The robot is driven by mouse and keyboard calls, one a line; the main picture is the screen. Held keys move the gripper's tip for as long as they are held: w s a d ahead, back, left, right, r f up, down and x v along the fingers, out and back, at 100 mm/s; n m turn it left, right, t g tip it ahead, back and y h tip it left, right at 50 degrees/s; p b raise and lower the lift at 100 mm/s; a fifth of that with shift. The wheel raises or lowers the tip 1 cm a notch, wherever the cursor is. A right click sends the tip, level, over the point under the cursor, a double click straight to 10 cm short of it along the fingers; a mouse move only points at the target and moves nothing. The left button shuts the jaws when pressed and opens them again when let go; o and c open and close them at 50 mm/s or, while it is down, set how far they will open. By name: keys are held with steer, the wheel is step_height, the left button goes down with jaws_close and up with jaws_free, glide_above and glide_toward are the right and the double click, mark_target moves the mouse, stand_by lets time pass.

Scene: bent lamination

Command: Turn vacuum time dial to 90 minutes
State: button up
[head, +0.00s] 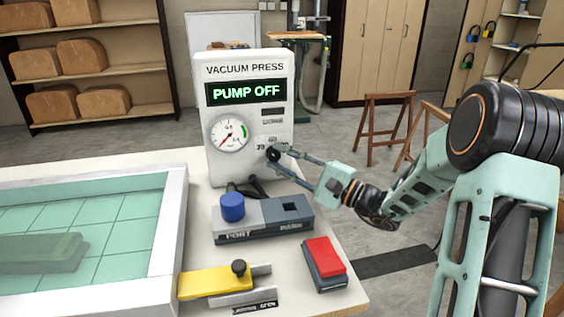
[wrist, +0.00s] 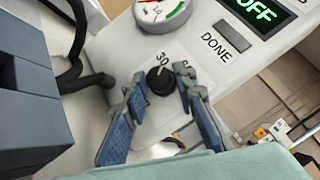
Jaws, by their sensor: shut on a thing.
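The white vacuum press (head: 248,70) stands on the table with "PUMP OFF" on its green-lit display (head: 246,92). The black vacuum time dial (head: 272,154) is on the lower right of its front face. In the wrist view the dial (wrist: 159,80) sits between my fingertips, with a "30" label beside it and another label partly hidden by a finger. A small pale mark shows on the dial's top; its exact setting is hard to read. My gripper (head: 281,160) is shut on the dial, one finger on each side, also in the wrist view (wrist: 160,88).
A round gauge (head: 229,133) is left of the dial, and a "DONE" label (wrist: 227,36) is above it. Below are a grey port block (head: 262,222) with a blue knob (head: 232,207), a red-topped block (head: 324,256) and a yellow lever piece (head: 215,283). A framed tray (head: 172,225) is at left.

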steer(key=o, duration=1.2)
steer(key=shift+c, duration=0.2)
steer(key=shift+d, duration=0.1)
steer(key=v, duration=1.2)
steer(key=shift+r, duration=0.1)
